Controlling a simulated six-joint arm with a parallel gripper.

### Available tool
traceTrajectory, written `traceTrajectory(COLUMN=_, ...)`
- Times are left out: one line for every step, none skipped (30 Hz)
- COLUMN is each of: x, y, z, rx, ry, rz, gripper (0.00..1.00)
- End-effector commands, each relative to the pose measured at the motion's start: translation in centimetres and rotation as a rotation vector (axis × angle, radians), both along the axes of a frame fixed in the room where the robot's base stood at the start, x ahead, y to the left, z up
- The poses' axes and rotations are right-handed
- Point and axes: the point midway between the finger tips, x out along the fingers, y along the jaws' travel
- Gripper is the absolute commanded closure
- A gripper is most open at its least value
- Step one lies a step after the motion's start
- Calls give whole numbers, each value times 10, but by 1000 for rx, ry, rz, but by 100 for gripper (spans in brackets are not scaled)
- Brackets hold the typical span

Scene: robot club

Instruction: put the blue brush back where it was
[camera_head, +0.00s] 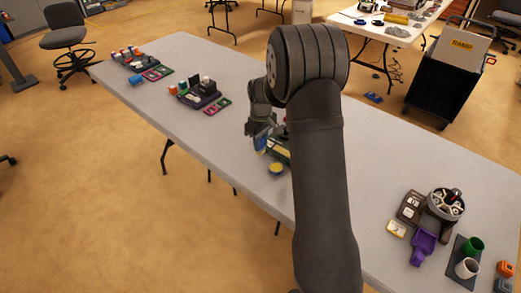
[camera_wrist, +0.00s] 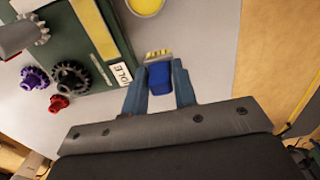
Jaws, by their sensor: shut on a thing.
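The blue brush (camera_wrist: 159,78) is between the fingers of my gripper (camera_wrist: 160,88) in the wrist view, with its pale yellow bristles (camera_wrist: 158,56) pointing away from the palm. My gripper is shut on it. In the head view my gripper (camera_head: 263,135) is over the middle of the long grey table (camera_head: 215,128), and a bit of blue shows below it. Whether the brush touches the table is unclear. My arm hides part of this area.
A dark green board (camera_wrist: 92,45) labelled IDLE lies beside the brush, with black, purple and red gears near it. A yellow round dish (camera_head: 276,168) is close by, near the table edge.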

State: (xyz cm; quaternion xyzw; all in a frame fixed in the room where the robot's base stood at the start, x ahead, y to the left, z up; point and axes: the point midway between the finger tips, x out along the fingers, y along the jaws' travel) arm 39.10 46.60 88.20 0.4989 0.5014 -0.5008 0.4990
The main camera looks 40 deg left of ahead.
Motion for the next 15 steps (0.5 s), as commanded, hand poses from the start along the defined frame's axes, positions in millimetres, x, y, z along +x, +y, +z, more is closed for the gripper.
traceTrajectory(x=0, y=2, z=-2, rx=0, ry=0, rz=0, gripper=97)
traceTrajectory(x=0, y=2, z=-3, rx=0, ry=0, rz=0, gripper=97)
traceTrajectory(x=-1, y=2, z=-6, rx=0, ry=0, rz=-1, gripper=97)
traceTrajectory(x=-1, y=2, z=-10, rx=0, ry=0, rz=-1, gripper=97)
traceTrajectory(x=-1, y=2, z=-14, rx=-1, ry=1, rz=-1, gripper=97)
traceTrajectory(x=-1, y=1, z=-20, rx=-2, ry=1, rz=-1, gripper=97)
traceTrajectory(x=-1, y=1, z=-24, rx=-1, ry=1, rz=-1, gripper=97)
traceTrajectory(x=-1, y=1, z=-29, rx=-1, ry=1, rz=-1, gripper=97)
traceTrajectory(x=-1, y=1, z=-35, rx=-1, ry=1, rz=-1, gripper=97)
traceTrajectory(x=-1, y=1, z=-38, rx=-1, ry=1, rz=-1, gripper=97)
traceTrajectory(x=-1, y=2, z=-40, rx=0, ry=0, rz=-1, gripper=97)
traceTrajectory(x=0, y=2, z=-41, rx=2, ry=-1, rz=-1, gripper=97)
traceTrajectory(x=0, y=2, z=-41, rx=2, ry=-2, rz=-1, gripper=97)
traceTrajectory(x=0, y=2, z=-41, rx=3, ry=-2, rz=-1, gripper=97)
traceTrajectory(x=0, y=2, z=-41, rx=3, ry=-2, rz=-1, gripper=97)
